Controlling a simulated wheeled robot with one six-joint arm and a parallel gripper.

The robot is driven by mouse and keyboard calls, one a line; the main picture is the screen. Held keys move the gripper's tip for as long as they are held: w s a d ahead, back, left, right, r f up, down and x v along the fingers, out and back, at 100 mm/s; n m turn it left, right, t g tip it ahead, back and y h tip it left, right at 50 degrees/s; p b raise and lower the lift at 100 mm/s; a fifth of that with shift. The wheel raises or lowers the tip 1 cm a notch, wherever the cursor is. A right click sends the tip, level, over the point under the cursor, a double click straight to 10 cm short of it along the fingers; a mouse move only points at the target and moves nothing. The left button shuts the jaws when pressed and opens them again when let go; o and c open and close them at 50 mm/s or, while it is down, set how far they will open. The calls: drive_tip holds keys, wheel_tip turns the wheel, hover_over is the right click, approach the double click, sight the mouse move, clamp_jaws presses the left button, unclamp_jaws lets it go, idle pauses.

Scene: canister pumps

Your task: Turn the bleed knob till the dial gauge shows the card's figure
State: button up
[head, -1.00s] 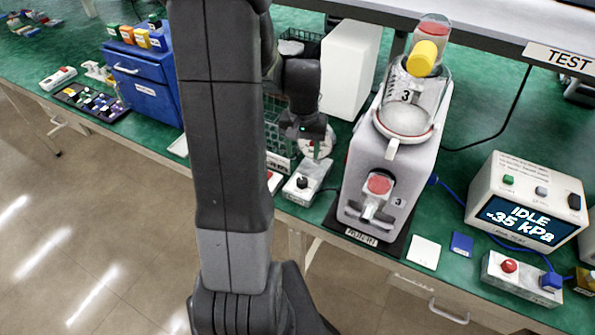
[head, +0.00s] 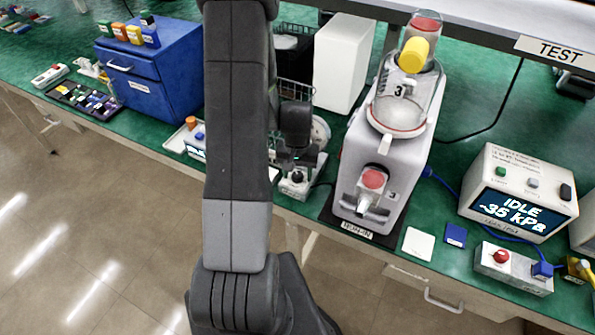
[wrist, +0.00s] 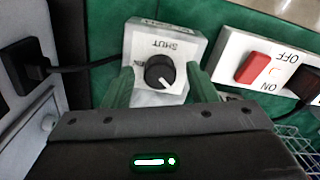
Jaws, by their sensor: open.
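The bleed knob (wrist: 160,72) is black with a white pointer line, on a light box (wrist: 166,48) marked SHUT, with a second, partly hidden marking to the left. In the wrist view the line points down and slightly right. My gripper (wrist: 161,88) is open, one green finger on each side of the knob; contact cannot be told. In the head view my gripper (head: 297,163) is low over the knob box (head: 296,190). A pale round gauge (head: 321,132) shows partly behind my gripper; its reading is not legible. A white card (head: 418,243) lies right of the pump; no figure is readable.
The canister pump (head: 380,165) stands close right of my gripper. A tester display (head: 517,213) reads IDLE -35 kPa. A power strip with a red switch (wrist: 253,68) lies beside the knob box. A black cable (wrist: 85,68) meets the box. A white block (head: 342,62) stands behind.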

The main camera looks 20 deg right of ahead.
drive_tip(key=c, duration=1)
drive_tip(key=shift+o, duration=0.2)
drive_tip(key=shift+f+m+b, duration=0.2)
drive_tip(key=shift+m+b, duration=0.2)
drive_tip(key=shift+b, duration=0.35)
drive_tip(key=shift+r+m+b, duration=0.2)
drive_tip(key=shift+m+b, duration=0.2)
drive_tip(key=shift+m, duration=0.2)
drive_tip(key=o, duration=1)
drive_tip(key=shift+c, duration=0.2)
